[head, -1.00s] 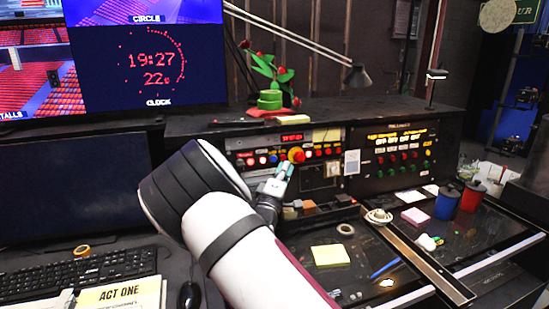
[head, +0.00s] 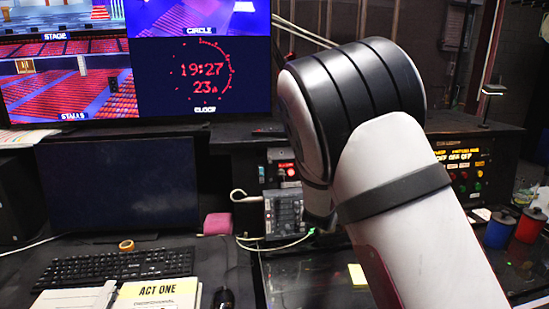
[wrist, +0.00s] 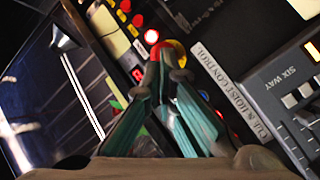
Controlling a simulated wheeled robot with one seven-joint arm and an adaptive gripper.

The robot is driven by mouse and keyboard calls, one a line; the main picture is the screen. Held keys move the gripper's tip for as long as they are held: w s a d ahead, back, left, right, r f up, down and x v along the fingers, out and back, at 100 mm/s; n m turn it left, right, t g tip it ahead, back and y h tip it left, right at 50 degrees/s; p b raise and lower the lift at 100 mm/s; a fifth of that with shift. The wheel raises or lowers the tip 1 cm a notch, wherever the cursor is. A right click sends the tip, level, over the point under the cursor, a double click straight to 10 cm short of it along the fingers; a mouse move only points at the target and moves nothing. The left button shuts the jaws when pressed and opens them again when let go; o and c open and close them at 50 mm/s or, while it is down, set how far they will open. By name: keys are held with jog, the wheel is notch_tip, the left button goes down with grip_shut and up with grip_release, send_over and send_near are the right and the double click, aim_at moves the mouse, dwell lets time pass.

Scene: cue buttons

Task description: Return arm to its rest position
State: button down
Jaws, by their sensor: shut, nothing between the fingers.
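My gripper (wrist: 163,64) shows in the wrist view with its teal fingers together and nothing between them. Its tips overlap the cue panel in that picture, close to a large red and yellow button (wrist: 175,52); I cannot tell whether they touch. In the head view my arm (head: 410,200) rises from the lower right and bends over the desk. Its end is mostly hidden behind the arm, as is most of the cue panel.
A grey box (head: 284,213) with a cable stands beside my arm; a grey SIX WAY unit (wrist: 290,82) is at right in the wrist view. Monitors (head: 205,70), a keyboard (head: 122,267) and a script (head: 158,292) are at left. Blue (head: 499,229) and red (head: 530,225) cans are at right.

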jog(key=s+a+r+m+g+y, duration=0.2)
jog(key=s+r+g+y, duration=0.15)
jog(key=s, duration=0.85)
jog(key=s+a+r+m+g+y, duration=0.15)
jog(key=s+r+y, duration=0.35)
jog(key=s, duration=0.8)
jog(key=s+d+f+m+g+h, duration=0.1)
jog(key=s+g, duration=0.1)
jog(key=s, duration=0.9)
jog(key=s+d+f+g+h, duration=0.1)
jog(key=s+g, duration=0.1)
jog(key=s, duration=0.9)
jog(key=shift+d+f+m+g, duration=0.2)
jog(key=shift+d+m+g, duration=0.1)
jog(key=shift+m, duration=0.05)
